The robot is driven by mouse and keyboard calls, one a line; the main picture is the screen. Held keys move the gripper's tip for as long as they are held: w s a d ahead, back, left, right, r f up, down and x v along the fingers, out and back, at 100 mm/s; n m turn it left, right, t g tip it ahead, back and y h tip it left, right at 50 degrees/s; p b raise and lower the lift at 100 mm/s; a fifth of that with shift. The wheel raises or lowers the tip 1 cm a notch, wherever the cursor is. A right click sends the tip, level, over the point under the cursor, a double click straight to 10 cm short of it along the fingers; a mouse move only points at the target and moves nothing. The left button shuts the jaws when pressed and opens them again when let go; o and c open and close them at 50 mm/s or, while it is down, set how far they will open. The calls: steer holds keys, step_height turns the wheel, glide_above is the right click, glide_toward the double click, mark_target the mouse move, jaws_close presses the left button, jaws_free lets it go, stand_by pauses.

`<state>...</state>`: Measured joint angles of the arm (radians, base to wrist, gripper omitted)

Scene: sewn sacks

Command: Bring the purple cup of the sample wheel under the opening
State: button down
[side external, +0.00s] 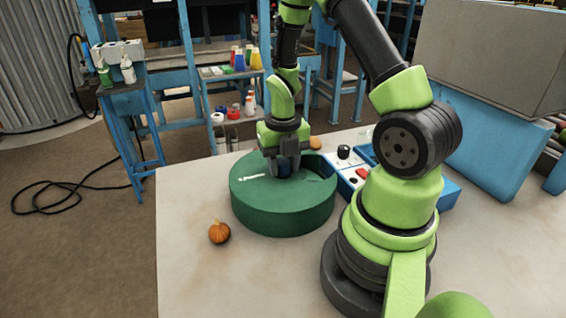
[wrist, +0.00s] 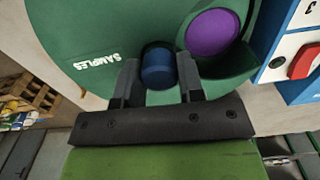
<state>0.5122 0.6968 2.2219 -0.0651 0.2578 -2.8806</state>
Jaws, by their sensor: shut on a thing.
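The sample wheel is a round dark green drum (side external: 283,215) on the table, with its lid marked SAMPLES (wrist: 95,62) in the wrist view. A blue knob (wrist: 158,66) stands on the lid. My gripper (wrist: 160,85) is shut on this knob, one finger on each side; in the side view my gripper (side external: 284,163) points down onto the lid. The purple cup (wrist: 212,32) shows as a round disc in the lid's opening (wrist: 228,66), right of the knob. A dark green strip of the opening shows beside it. Other cups are hidden under the lid.
A blue-and-white panel (side external: 350,170) with a black knob and a red control stands close right of the drum. A small orange pumpkin (side external: 219,232) sits left of it, and another orange thing (side external: 315,142) behind.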

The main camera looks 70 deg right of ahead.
steer(key=shift+a+n, duration=0.1)
steer(key=shift+n, duration=1)
steer(key=c, duration=0.7)
jaws_free()
steer(key=shift+c, duration=0.2)
